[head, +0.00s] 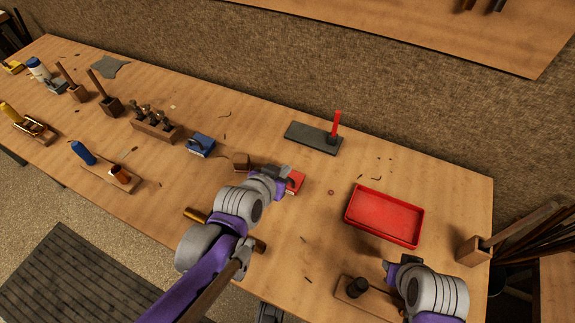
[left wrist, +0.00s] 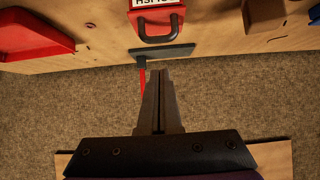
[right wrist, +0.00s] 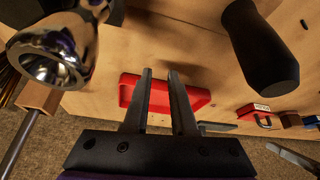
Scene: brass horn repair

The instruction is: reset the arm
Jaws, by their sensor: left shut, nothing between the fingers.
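My left gripper (head: 285,170) is over the middle of the bench in the head view, just above a red padlock-like block (head: 296,181). In the left wrist view its fingers (left wrist: 158,74) are together and empty, and the red block (left wrist: 157,20) with its label and dark shackle lies beyond the tips, apart from them. My right gripper (head: 387,266) is at the front right of the bench. In the right wrist view its fingers (right wrist: 160,75) stand apart with nothing between them, and the red tray (right wrist: 205,97) shows behind them.
The red tray (head: 384,217) lies on the right of the wooden bench. A dark plate (head: 312,140) with a red post stands behind. A wooden block with a dark knob (head: 357,287) is near my right gripper. A blue padlock-like block (head: 201,145) and several tools fill the left.

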